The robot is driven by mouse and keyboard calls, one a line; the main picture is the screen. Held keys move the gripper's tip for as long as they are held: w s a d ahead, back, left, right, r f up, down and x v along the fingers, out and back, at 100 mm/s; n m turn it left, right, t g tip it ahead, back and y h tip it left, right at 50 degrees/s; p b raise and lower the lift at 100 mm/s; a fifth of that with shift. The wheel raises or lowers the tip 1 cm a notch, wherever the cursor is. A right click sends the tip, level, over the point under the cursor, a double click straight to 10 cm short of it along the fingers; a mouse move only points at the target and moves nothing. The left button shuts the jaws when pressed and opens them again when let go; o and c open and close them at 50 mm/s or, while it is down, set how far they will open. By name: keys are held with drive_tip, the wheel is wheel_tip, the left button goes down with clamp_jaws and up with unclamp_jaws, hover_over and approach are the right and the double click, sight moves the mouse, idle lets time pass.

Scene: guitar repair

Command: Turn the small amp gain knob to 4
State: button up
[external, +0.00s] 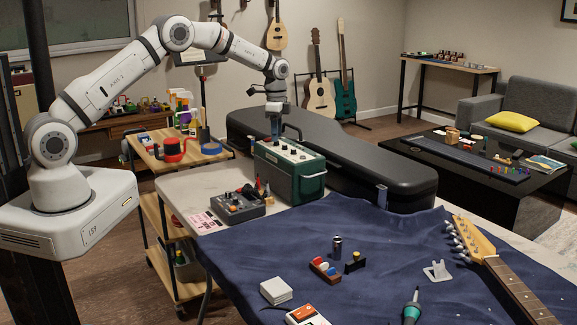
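The small amp (300,175) is a dark green box with a light control panel on top and a handle. It stands near the back edge of the workbench. Several small knobs (293,150) line its top panel; which one is the gain knob and where it points are too small to tell. My gripper (275,137) points down at the left end of the amp's top panel. Its fingertips are close to the panel. I cannot tell whether they touch a knob or how far apart they are.
A grey box with knobs (238,205) stands left of the amp. A long black guitar case (345,160) lies behind it. A blue cloth (370,260) covers the bench front, with a guitar neck (515,285) and small tools. A wooden cart (165,160) stands left.

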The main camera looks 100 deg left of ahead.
wheel_tip(320, 180, up, 6)
drive_tip(key=shift+r+b, duration=0.1)
drive_tip(key=shift+b, duration=0.25)
